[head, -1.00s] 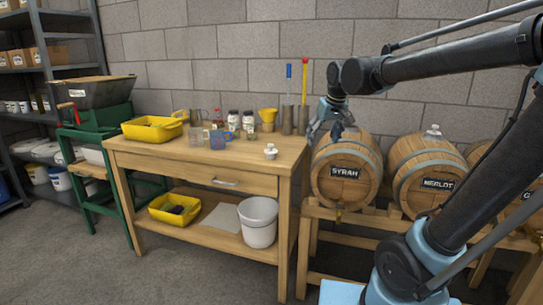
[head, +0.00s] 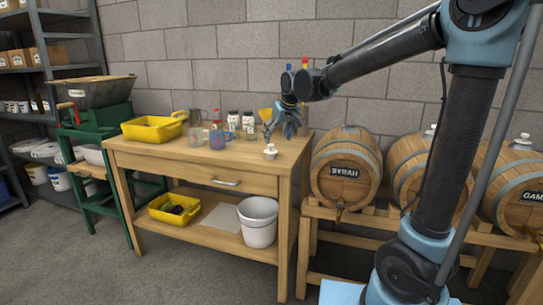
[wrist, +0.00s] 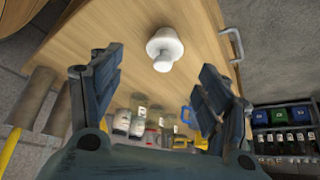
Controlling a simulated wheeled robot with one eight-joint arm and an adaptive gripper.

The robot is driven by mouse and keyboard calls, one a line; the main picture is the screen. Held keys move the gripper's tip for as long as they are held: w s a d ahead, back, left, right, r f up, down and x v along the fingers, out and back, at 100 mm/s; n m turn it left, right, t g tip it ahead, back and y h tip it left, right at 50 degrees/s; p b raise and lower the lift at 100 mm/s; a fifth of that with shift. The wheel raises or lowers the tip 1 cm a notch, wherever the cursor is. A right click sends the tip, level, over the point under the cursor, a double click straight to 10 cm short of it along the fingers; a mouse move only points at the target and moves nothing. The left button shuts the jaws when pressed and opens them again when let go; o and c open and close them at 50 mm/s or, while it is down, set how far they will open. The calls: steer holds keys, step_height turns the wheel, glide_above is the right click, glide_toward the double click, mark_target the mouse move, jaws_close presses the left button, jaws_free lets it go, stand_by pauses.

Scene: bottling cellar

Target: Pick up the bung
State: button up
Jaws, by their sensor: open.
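The white bung (head: 270,151) stands on the wooden workbench (head: 210,160), near its right front corner. In the wrist view the bung (wrist: 164,49) shows beyond my fingertips, close to the line between them. My gripper (head: 287,134) is open and empty, above the bench and a little above and to the right of the bung in the head view. Its two fingers (wrist: 160,75) are spread on either side of the bung in the wrist view, not touching it.
A yellow tub (head: 153,130) is at the left. The SYRAH barrel (head: 345,185) stands just right of the bench.

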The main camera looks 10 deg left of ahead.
mark_target(272, 146)
steer(key=x, duration=0.4)
steer(key=shift+w+f, duration=0.1)
steer(key=shift+f, duration=0.1)
steer(key=shift+a+x, duration=0.15)
steer(key=shift+x, duration=0.8)
steer(key=shift+a+x, duration=0.2)
steer(key=shift+x, duration=0.75)
steer(key=shift+w+a+f, duration=0.1)
steer(key=shift+a+f, duration=0.1)
steer(key=shift+f, duration=0.4)
steer(key=c, duration=1.2)
